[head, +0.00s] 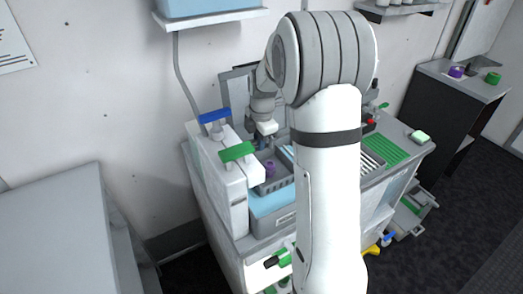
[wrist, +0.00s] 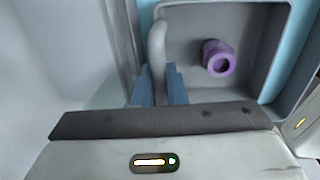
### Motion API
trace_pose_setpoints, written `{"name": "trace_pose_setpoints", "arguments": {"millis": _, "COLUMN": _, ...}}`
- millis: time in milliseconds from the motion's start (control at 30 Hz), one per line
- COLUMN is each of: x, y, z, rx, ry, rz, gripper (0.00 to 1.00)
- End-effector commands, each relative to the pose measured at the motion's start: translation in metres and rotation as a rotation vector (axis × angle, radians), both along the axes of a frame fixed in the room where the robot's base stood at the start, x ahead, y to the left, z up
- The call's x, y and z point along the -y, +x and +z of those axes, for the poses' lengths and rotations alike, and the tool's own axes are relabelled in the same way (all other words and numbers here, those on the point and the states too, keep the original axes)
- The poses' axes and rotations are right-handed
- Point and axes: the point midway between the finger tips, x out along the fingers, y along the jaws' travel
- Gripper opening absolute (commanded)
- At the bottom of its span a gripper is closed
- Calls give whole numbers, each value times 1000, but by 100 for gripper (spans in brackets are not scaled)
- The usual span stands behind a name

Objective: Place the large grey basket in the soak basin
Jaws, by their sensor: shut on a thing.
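The large grey basket (wrist: 184,62) has a raised grip at its left side, between the two blue fingers of my gripper (wrist: 160,84). My gripper is shut on it. A purple ring-shaped piece (wrist: 218,57) lies inside the basket. In the head view the basket (head: 283,190) is at the light blue soak basin (head: 268,206), partly hidden by my arm. Light blue basin wall (wrist: 294,58) shows along the basket's right side in the wrist view. I cannot tell whether the basket rests on the basin floor. My gripper (head: 268,143) is just above it in the head view.
A white unit with a blue handle (head: 215,116) and a green handle (head: 237,152) stands close on the left. A green ribbed mat (head: 391,151) lies to the right. A wall shelf (head: 210,18) is above. A grey surface (head: 55,235) is at the far left.

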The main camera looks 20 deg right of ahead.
Motion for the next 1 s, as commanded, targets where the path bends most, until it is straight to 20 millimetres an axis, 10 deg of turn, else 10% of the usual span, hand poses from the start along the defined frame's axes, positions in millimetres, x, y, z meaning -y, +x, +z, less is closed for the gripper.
{"name": "trace_pose_setpoints", "arguments": {"millis": 267, "x": 0, "y": -1, "z": -41, "rx": -3, "ry": 0, "rz": 0, "gripper": 0}}
{"name": "trace_pose_setpoints", "arguments": {"millis": 1000, "x": 1, "y": 4, "z": -59, "rx": 1, "ry": -1, "rz": -2, "gripper": 0}}
